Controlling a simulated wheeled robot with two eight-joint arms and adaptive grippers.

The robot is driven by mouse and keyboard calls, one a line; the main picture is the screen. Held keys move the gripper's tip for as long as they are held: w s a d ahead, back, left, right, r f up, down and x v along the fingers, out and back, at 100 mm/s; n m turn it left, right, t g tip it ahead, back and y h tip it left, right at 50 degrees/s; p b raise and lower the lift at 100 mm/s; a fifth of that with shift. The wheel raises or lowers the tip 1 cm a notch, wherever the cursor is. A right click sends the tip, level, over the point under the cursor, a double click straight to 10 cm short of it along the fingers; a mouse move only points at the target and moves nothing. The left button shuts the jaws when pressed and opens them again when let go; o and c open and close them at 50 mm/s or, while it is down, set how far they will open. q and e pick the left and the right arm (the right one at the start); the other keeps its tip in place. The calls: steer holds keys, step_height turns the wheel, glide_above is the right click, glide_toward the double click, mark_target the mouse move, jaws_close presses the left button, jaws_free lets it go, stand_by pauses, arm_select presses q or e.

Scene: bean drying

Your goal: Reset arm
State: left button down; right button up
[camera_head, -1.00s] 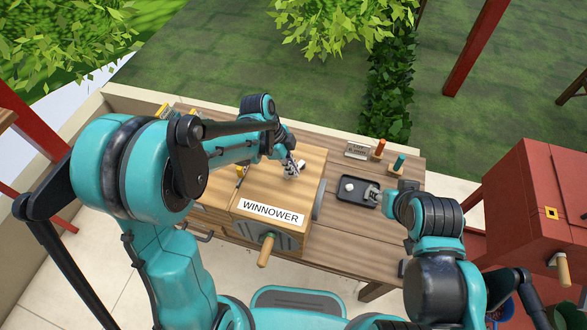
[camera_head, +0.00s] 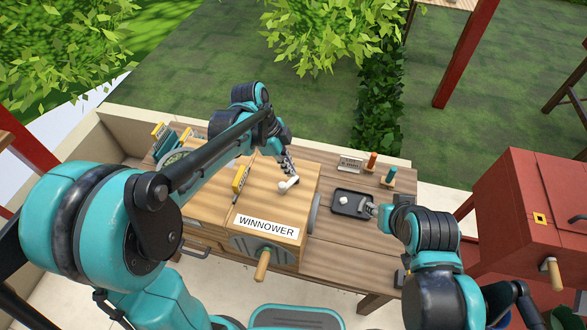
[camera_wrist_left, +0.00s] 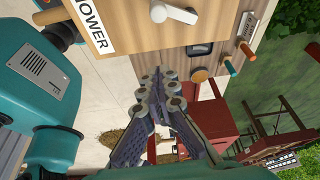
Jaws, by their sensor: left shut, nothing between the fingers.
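My left gripper (camera_head: 288,166) is over the far part of the wooden winnower (camera_head: 222,210), just behind a white handle (camera_head: 288,186) on its top. Its fingers are together and empty; they also show in the left wrist view (camera_wrist_left: 158,95), apart from the white handle (camera_wrist_left: 178,13). My right gripper (camera_head: 369,209) is low at the right end of a dark tray (camera_head: 349,212) with a small white object in it. The right arm partly hides it, and its jaw state is unclear.
A sign and two pegs, red (camera_head: 372,161) and teal (camera_head: 391,176), stand at the back right of the wooden table (camera_head: 340,256). A red box machine (camera_head: 525,215) stands at the right. A crank handle (camera_head: 262,266) sticks out of the winnower's front.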

arm_select(q)
steer(key=shift+w+a+r, duration=0.1)
steer(key=shift+w, duration=0.05)
steer(key=shift+a, duration=0.1)
steer(key=s+a+f+n+t+y+b, duration=0.1)
steer(key=s+a+f+n+t+b, duration=0.1)
steer(key=n, duration=0.4)
steer(key=s+a+f+n+t+y+b, duration=0.1)
steer(key=s+a+f+n+t+b, duration=0.1)
steer(key=s+a+n+b, duration=0.3)
steer(key=s+a+f+n+t+y+b, duration=0.1)
steer(key=s+a+f+n+t+b, duration=0.2)
steer(key=s+n, duration=0.3)
steer(key=shift+s+a+n+y+b, duration=0.1)
steer(key=shift+a+n+y+b, duration=0.2)
steer(key=shift+a+n+b, duration=0.45)
steer(key=shift+s+a+f+n+t, duration=0.1)
steer(key=shift+a+f+n+t, duration=0.05)
steer(key=shift+n+t, duration=0.2)
